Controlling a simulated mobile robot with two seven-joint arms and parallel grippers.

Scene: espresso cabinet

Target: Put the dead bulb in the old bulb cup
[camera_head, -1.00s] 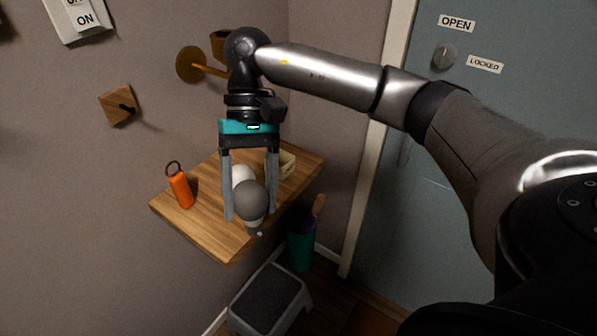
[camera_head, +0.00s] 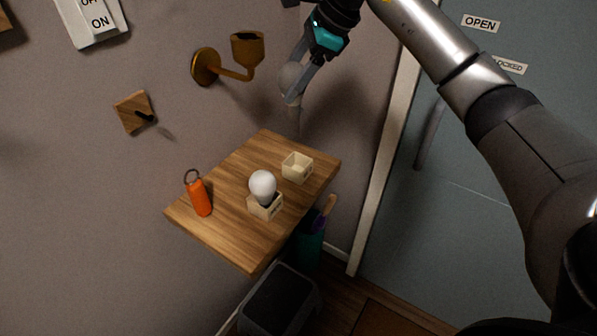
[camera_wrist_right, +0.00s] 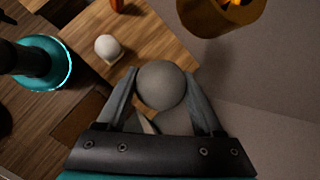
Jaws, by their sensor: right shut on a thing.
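The dead bulb, a grey globe (camera_head: 291,78), is held between the fingers of my right gripper (camera_head: 296,82), above and behind the wooden shelf. In the wrist view the grey bulb (camera_wrist_right: 161,86) sits between both fingers (camera_wrist_right: 160,95). A small cream cup (camera_head: 297,168), empty as seen from above, stands on the shelf's right part, below the gripper; its label is too small to read. A second cream cup (camera_head: 265,208) nearer the front holds a white bulb (camera_head: 262,184), which also shows in the wrist view (camera_wrist_right: 107,47). My left gripper is not in view.
A brass wall lamp holder (camera_head: 246,50) is left of the gripper. A wooden block with a black switch (camera_head: 133,112) is on the wall. The door (camera_head: 480,170) is at right.

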